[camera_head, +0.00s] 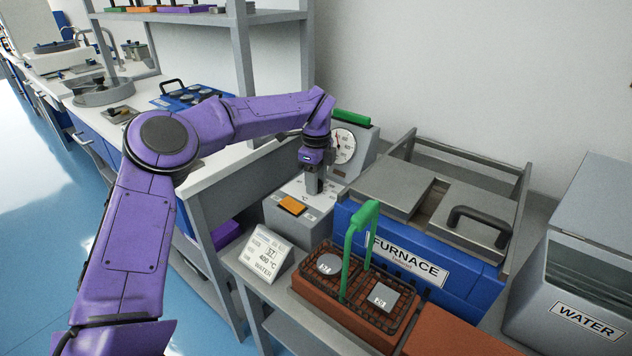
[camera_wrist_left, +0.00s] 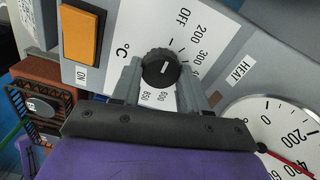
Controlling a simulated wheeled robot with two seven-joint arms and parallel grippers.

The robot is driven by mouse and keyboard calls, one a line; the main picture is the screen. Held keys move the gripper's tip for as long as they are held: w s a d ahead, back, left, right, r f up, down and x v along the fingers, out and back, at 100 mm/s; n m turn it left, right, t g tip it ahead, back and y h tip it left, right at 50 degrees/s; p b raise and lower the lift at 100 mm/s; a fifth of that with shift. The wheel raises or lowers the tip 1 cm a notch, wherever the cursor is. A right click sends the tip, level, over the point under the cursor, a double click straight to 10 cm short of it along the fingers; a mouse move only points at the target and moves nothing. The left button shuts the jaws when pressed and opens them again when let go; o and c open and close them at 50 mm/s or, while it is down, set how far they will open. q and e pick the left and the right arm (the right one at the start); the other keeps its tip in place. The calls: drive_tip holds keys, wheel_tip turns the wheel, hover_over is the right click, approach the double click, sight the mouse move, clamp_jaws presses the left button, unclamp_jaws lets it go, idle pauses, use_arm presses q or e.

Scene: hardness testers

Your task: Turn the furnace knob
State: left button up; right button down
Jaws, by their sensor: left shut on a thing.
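The black furnace knob (camera_wrist_left: 160,70) sits on a grey sloped control panel (camera_head: 283,211) left of the blue furnace (camera_head: 400,285). In the head view the gripper hides the knob. My right gripper is not in view.
An orange switch (camera_head: 292,206) and a dial gauge (camera_head: 343,146) with a red needle flank the knob. A card (camera_head: 266,255) reads 400 °C and WATER. A green-handled basket (camera_head: 347,292) holds two samples on bricks in front. A water tank (camera_head: 575,290) stands at right.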

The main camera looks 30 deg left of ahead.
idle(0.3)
use_arm(q)
drive_tip(key=o, duration=1.1)
drive_tip(key=shift+c, duration=0.2)
wheel_tip(320, 180, up, 11)
drive_tip(key=p, duration=0.1)
drive_tip(key=shift+f+p, duration=0.15)
drive_tip(key=shift+p, duration=0.2)
drive_tip(key=shift+f, duration=0.1)
